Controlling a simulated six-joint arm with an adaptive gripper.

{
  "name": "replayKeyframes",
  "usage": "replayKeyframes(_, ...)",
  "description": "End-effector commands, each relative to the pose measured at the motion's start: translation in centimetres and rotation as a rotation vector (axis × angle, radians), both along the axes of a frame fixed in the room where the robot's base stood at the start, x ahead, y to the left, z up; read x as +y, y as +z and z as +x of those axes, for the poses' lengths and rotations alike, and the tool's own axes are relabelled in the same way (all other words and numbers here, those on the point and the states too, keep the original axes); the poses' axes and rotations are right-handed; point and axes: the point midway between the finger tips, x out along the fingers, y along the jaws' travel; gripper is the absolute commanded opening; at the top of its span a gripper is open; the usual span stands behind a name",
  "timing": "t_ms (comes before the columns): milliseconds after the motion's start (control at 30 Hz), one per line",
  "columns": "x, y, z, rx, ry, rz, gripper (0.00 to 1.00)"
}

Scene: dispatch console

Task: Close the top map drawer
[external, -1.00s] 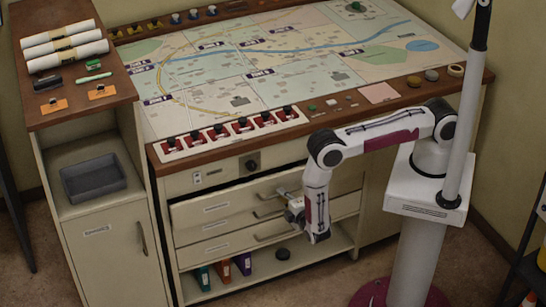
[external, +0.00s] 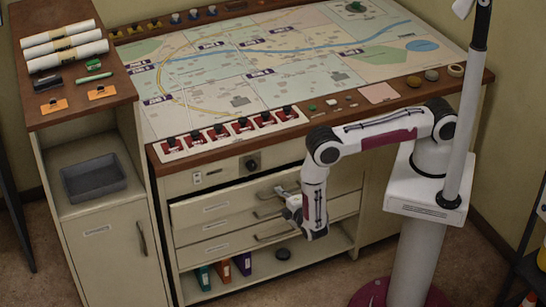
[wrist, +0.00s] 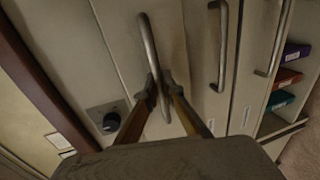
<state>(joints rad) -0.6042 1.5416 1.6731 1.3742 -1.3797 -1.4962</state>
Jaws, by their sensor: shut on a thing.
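The top map drawer (external: 216,208) is the uppermost of the cream drawers under the map desk, and its front stands a little proud of the cabinet. Its metal bar handle (wrist: 148,45) crosses the middle of the wrist view. My gripper (wrist: 160,92) is shut on this handle, with one finger on each side of it. In the external view my gripper (external: 292,207) is at the drawer fronts, and the wrist partly hides the handle and the right part of the drawers.
Lower drawers have similar handles (wrist: 222,45) close beside my fingers. A black knob (external: 251,164) sits on the panel above. Coloured binders (external: 222,270) stand on the open shelf below. A side cabinet (external: 108,245) stands at the left.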

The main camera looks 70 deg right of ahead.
Motion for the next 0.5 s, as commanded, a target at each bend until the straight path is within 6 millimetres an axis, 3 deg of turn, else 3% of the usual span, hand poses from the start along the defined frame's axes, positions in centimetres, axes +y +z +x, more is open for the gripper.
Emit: replayKeyframes(500,-2.9,0.0,3.0,-0.001,-0.001,0.001,0.00)
